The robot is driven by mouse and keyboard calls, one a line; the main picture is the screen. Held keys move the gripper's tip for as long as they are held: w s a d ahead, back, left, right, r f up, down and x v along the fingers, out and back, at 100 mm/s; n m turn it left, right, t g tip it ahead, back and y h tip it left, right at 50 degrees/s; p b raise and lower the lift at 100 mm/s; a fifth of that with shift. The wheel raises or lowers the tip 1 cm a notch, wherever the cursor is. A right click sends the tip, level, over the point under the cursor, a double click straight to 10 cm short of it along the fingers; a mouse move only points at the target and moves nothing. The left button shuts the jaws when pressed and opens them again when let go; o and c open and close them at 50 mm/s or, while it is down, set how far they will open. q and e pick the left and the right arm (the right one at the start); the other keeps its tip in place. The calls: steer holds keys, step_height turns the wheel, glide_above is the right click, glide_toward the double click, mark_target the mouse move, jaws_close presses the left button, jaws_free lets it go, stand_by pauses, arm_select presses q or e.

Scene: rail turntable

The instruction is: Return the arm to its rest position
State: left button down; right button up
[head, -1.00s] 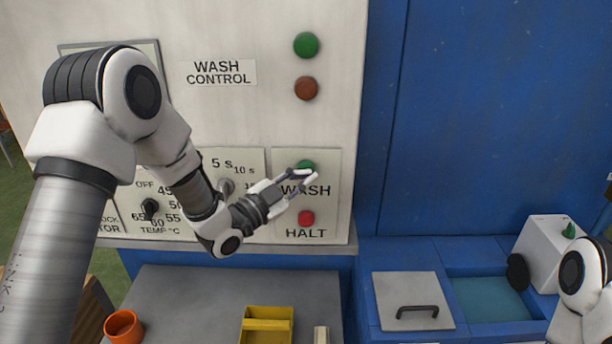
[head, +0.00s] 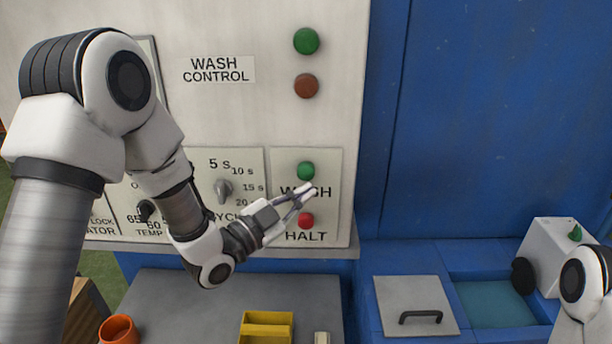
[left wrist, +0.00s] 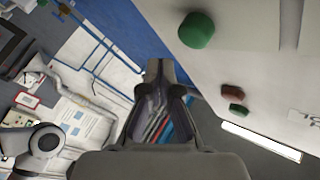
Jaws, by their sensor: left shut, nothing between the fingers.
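My left gripper (head: 302,199) is shut and empty in the head view. It is in front of the wash control panel (head: 215,110), overlapping the WASH label. The green WASH button (head: 306,171) shows just above its fingertips and the red HALT button (head: 305,220) just below them. I cannot tell how far the fingers are from the panel. In the left wrist view the gripper (left wrist: 165,72) points away from the camera, with nothing between its fingers. Part of my right arm shows at the right edge; its gripper is out of view.
A grey counter (head: 190,295) below the panel holds an orange cup (head: 118,329) and a yellow tray (head: 266,318). A lidded blue unit (head: 416,303) stands to the right. A green lamp (head: 306,41) and a brown lamp (head: 305,86) sit higher on the panel.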

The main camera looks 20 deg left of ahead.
arm_select(q)
steer(key=shift+s, duration=0.1)
steer(key=s+f+n+g+y+b, duration=0.15)
steer(key=s+f, duration=0.25)
steer(key=f, duration=0.7)
steer(key=s+a+f+n+g+y, duration=0.1)
steer(key=s+f+n+g+y, duration=0.15)
steer(key=f, duration=0.75)
steer(key=s+f+n+g+y+b, duration=0.1)
steer(key=s+f+g, duration=0.3)
steer(key=f, duration=0.7)
steer(key=s+a+f+n+g+y, duration=0.2)
steer(key=s+a+f+n+g, duration=0.1)
steer(key=s, duration=0.8)
steer(key=s+a+f+n+g+y, duration=0.2)
steer(key=s+f+n+g, duration=0.3)
steer(key=s+f, duration=0.3)
steer(key=s+a+g, duration=0.1)
steer(key=s, duration=0.2)
steer(key=shift+s+a+f+n+y, duration=0.2)
steer(key=shift+s+n+y, duration=0.1)
steer(key=shift+s+n, duration=0.1)
steer(key=shift+w, duration=0.15)
